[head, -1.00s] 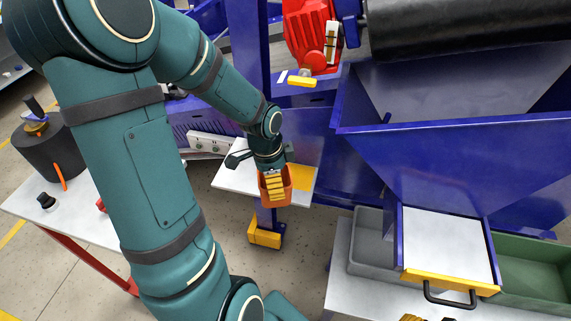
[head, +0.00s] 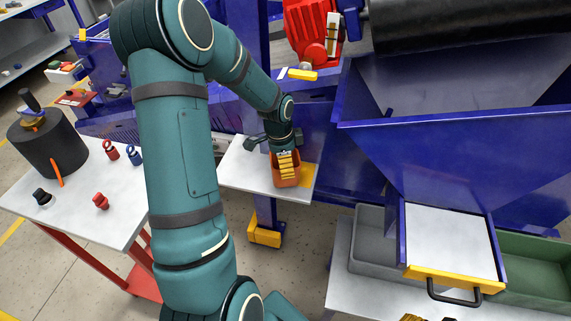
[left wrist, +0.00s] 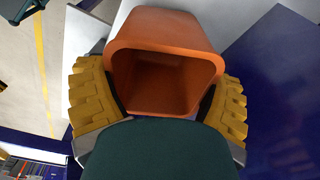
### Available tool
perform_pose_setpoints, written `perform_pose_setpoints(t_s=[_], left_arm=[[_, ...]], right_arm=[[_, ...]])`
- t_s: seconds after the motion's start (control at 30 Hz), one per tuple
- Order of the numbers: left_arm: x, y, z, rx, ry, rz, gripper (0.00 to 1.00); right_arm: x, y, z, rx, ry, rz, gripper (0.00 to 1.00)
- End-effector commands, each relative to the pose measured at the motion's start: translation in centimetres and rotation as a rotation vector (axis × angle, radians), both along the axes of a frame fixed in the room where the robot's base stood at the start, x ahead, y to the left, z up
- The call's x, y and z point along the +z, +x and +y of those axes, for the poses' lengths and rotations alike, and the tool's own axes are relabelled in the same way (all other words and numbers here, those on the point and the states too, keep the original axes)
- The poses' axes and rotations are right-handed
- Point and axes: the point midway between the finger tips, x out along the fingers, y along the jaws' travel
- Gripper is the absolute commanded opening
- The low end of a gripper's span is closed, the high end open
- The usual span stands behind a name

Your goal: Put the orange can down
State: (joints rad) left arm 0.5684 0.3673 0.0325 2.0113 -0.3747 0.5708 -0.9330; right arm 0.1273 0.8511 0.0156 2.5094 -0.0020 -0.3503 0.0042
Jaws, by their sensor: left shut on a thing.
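The orange can (head: 287,176) is an open-topped, squarish container at the small white shelf in the middle of the head view. My left gripper (head: 286,160) is shut on it from above. In the left wrist view the yellow ribbed fingers press on both sides of the orange can (left wrist: 165,60), and its inside looks empty. The can is upright over the white shelf (head: 245,170), beside a yellow patch (head: 308,178). I cannot tell whether its base touches the shelf. My right gripper is not clearly visible.
A blue hopper (head: 450,130) with a yellow-edged drawer (head: 455,278) stands to the right. Grey (head: 370,240) and green (head: 535,265) bins sit below it. A left table (head: 85,205) carries a black cylinder (head: 48,147) and small red, blue and black parts. A blue post (head: 250,40) rises behind the shelf.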

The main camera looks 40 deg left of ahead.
Motion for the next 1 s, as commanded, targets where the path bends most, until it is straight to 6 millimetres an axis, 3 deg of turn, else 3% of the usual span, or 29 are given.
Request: perform_pose_setpoints(t_s=[0.07,0.47,0.5,0.53,0.83,1.0], left_arm=[[-1.1,0.2,0.1,0.000,-0.001,-0.001,0.44],[-1.4,0.4,0.2,0.000,0.000,-0.001,0.44],[-1.4,0.4,0.2,0.000,0.000,-0.001,0.92],[-1.4,0.4,0.2,0.000,0.000,-0.001,1.00],[-1.1,0.4,0.2,0.000,0.000,-0.001,1.00],[0.8,0.2,0.4,0.000,0.002,-0.003,1.00]], right_arm=[[-0.5,0.1,0.0,-0.001,0.000,-0.002,0.47],[-0.7,0.1,0.0,-0.001,0.000,-0.003,0.47],[-0.7,0.1,0.0,-0.001,0.000,-0.004,0.47],[-0.6,0.1,0.0,-0.001,0.000,-0.004,0.47],[-0.4,0.1,0.0,-0.001,0.000,-0.003,0.47],[0.1,0.0,0.0,0.000,0.000,-0.001,0.47]])
